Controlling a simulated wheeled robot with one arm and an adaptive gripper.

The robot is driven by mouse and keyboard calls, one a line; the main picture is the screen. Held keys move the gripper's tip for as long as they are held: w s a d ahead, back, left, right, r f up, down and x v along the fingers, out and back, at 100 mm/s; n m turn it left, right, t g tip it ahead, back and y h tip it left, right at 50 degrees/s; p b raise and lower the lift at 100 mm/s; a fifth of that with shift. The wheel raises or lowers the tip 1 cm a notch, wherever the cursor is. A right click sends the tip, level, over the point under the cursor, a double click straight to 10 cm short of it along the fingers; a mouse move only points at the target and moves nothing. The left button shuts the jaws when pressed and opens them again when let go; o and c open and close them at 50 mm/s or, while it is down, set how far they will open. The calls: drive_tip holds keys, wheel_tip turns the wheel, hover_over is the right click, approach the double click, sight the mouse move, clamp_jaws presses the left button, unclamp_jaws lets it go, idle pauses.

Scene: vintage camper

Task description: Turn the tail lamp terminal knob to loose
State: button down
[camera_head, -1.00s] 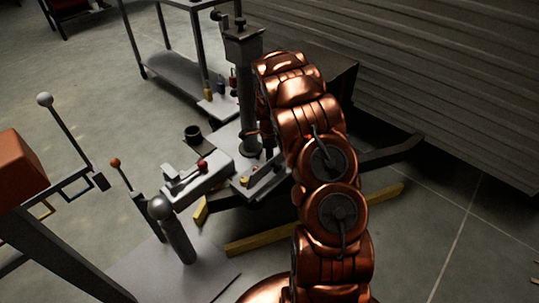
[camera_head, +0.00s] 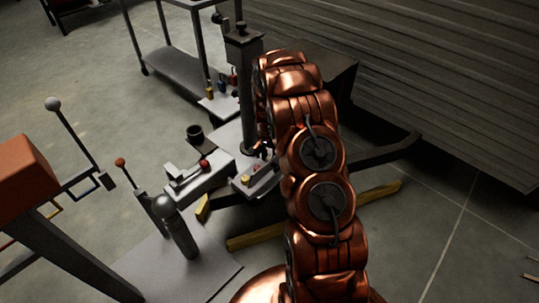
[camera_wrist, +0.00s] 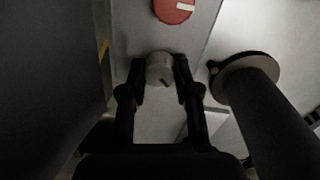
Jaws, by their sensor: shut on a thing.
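In the wrist view a pale round knob (camera_wrist: 159,69) with a dark pointer mark stands on a light grey panel (camera_wrist: 206,22). My gripper (camera_wrist: 161,84) has one dark finger on each side of this knob and is shut on it. A red round knob (camera_wrist: 174,10) with a white mark sits farther up the same panel, clear of the fingers. No label is readable, so I cannot tell the knob's name from the picture. In the head view my gripper (camera_head: 262,152) is small and dark above the panel, partly hidden by my copper arm.
A thick dark post (camera_wrist: 252,105) with a round collar stands close right of my gripper. In the head view a grey column (camera_head: 245,85) rises by the panel. A grey vise-like block (camera_head: 200,180) and a grey cylinder (camera_head: 178,228) stand to the left. Yellow bars (camera_head: 260,236) lie low in front.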

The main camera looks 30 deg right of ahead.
sight(268, 158)
drive_tip(key=shift+n+p, duration=0.5)
drive_tip(key=shift+n, duration=1.7)
drive_tip(key=c, duration=0.8)
unclamp_jaws()
drive_tip(key=shift+r, duration=0.1)
drive_tip(key=r, duration=1.1)
drive_tip(key=shift+w+a+r, duration=0.1)
drive_tip(key=shift+a+r, duration=0.1)
drive_tip(key=shift+r, duration=0.2)
drive_tip(key=shift+c, duration=0.3)
